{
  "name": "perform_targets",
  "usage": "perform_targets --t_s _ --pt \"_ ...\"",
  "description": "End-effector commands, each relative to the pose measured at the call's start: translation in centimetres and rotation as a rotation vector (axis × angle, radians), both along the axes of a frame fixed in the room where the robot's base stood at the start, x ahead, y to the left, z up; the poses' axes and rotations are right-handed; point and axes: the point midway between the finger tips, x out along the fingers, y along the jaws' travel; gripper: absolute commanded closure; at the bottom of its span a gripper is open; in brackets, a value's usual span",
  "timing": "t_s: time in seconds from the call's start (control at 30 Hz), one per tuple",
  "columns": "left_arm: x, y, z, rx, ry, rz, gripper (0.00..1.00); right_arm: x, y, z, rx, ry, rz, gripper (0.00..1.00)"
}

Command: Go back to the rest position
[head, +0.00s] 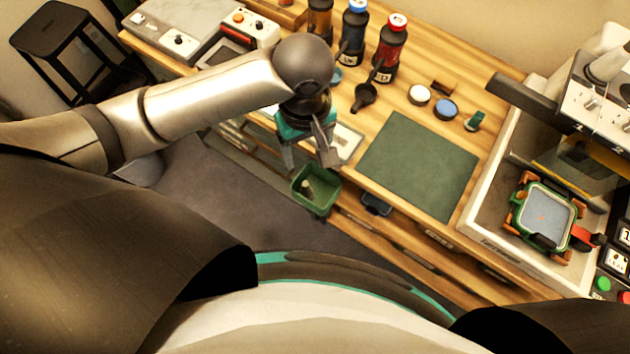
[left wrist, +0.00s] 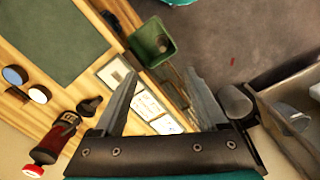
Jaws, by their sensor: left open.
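My left gripper (head: 308,162) reaches in from the left over the front edge of the wooden table, pointing down. Its two fingers are spread with nothing between them, as the left wrist view (left wrist: 160,95) also shows. A green bin (head: 316,190) hangs at the table's front edge just beyond the fingertips, with a small light object inside. The bin also shows in the left wrist view (left wrist: 152,42). My right gripper is not in either view.
A green mat (head: 420,165) lies mid-table. Several bottles, including a red-labelled one (head: 390,48), stand at the back. A tray with a green-framed device (head: 541,217) is at right. A black stool (head: 62,45) stands at left. Floor (head: 215,190) is clear before the table.

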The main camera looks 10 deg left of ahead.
Motion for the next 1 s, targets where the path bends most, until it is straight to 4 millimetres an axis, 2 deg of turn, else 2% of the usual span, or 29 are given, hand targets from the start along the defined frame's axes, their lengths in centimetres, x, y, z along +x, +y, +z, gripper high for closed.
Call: perform_targets --t_s 0.13,0.67,0.77,1.0 --pt "0.0 0.0 0.8 0.001 -0.001 -0.001 0.25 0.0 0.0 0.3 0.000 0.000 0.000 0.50" --pt "-0.1 -0.1 0.8 -0.004 0.000 -0.005 0.25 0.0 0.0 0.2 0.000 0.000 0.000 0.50" --pt "-0.3 -0.8 0.7 -0.032 -0.009 -0.046 0.25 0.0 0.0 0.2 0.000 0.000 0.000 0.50" --pt "-1.6 -4.2 0.8 -0.189 -0.113 -0.304 0.25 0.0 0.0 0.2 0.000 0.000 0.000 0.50"
